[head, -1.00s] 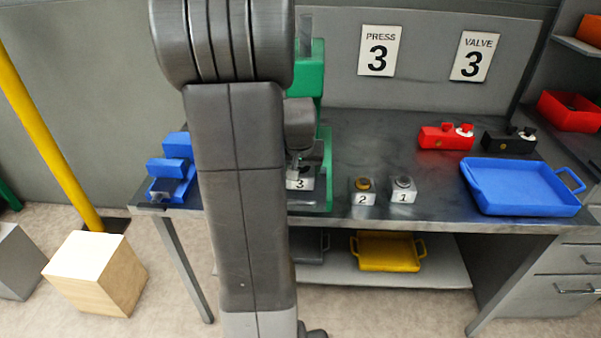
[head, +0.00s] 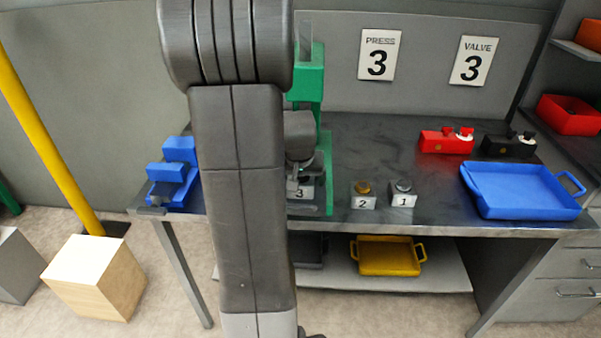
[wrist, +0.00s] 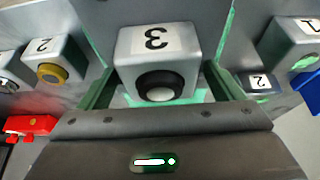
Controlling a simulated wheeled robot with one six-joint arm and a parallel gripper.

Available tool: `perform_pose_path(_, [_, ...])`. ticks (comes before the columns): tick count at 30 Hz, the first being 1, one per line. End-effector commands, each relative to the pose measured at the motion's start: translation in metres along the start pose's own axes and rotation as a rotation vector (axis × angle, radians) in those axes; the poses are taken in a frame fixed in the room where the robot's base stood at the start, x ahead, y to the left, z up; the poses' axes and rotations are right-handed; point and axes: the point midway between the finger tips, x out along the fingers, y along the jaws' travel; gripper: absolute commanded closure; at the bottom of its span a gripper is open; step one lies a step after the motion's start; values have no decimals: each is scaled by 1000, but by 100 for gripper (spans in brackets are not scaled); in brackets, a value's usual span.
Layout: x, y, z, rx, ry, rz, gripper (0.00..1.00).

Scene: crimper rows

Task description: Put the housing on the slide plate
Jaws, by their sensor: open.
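A pale grey block labelled 3 (head: 303,194) with a dark, white-centred knob sits at the front of the green press (head: 307,84). It also shows in the wrist view (wrist: 157,47). I cannot tell whether it is the housing. Green surface shows around it in the wrist view; I cannot tell whether this is the slide plate. My gripper (wrist: 160,90) is open, with its jaws on either side of the block and no clear grip on it. In the head view my arm hides much of the press.
Blocks labelled 2 (head: 363,202) and 1 (head: 403,200) stand to the right. A blue tray (head: 520,207), a red valve (head: 446,142) and a black valve (head: 509,145) are farther right. A blue fixture (head: 172,180) stands at the left table edge. Bare tabletop lies behind the blocks.

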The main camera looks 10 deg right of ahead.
Motion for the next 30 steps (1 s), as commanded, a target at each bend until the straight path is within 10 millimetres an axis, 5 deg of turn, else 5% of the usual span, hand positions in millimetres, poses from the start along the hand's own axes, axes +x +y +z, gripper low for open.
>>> perform_pose_path(5, [-15, 0, -2, 0, 4, -1, 13])
perform_pose_path(21, [-107, 0, -1, 0, 4, -1, 13])
perform_pose_path(30, [-122, 0, -1, 0, 0, 0, 13])
